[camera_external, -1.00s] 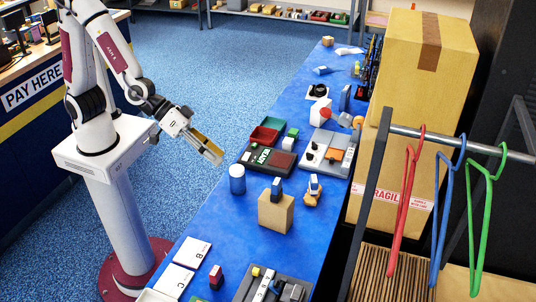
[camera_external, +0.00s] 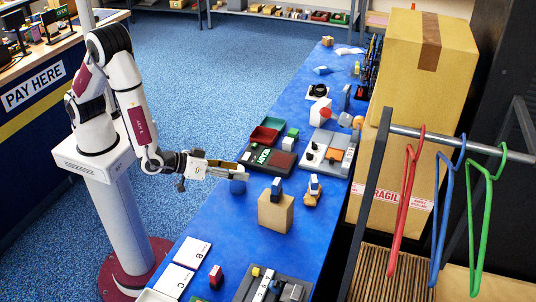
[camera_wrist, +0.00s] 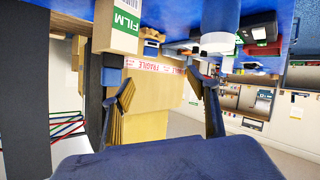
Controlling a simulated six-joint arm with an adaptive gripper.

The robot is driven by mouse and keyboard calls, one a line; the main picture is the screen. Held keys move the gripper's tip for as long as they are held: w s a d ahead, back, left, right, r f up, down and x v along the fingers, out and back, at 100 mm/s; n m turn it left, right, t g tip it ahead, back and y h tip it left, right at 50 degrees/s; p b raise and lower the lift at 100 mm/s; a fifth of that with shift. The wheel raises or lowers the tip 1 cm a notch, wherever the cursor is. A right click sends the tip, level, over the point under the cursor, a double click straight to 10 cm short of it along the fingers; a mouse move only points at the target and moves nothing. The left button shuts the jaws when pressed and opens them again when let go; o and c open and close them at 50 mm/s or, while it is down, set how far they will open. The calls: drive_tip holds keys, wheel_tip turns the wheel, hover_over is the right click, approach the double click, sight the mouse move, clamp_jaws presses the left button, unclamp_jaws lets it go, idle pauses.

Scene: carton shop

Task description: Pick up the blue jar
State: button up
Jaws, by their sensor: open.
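The blue jar (camera_external: 237,186) stands on the blue table near its left edge in the external view.
A cardboard box (camera_external: 275,214) with a small blue item on top stands right of the jar. White cards (camera_external: 188,252) lie nearer the front. Bare table lies between them.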

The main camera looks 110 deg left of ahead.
drive_tip(key=shift+s+a+f+m+t+y, duration=0.45)
drive_tip(key=shift+s+f+y, duration=0.35)
drive_tip(key=shift+s+f, duration=0.95)
drive_tip(key=shift+s+a+f+m+t+y, duration=0.25)
drive_tip(key=shift+s+a+f+y, duration=0.45)
drive_tip(key=shift+s+f, duration=1.05)
drive_tip(key=shift+s+a+f+m+t+y, duration=0.35)
drive_tip(key=shift+s+f+y, duration=0.7)
drive_tip(key=shift+f, duration=1.25)
drive_tip(key=shift+s+a, duration=0.1)
drive_tip(key=shift+x, duration=1.25)
drive_tip(key=shift+w+a+r, duration=0.15)
drive_tip(key=shift+w+a, duration=0.3)
drive_tip(key=shift+w, duration=0.25)
drive_tip(key=shift+w+a+r, duration=0.15)
drive_tip(key=shift+w+a, duration=0.35)
drive_tip(key=shift+w, duration=0.2)
drive_tip(key=shift+x, duration=0.95)
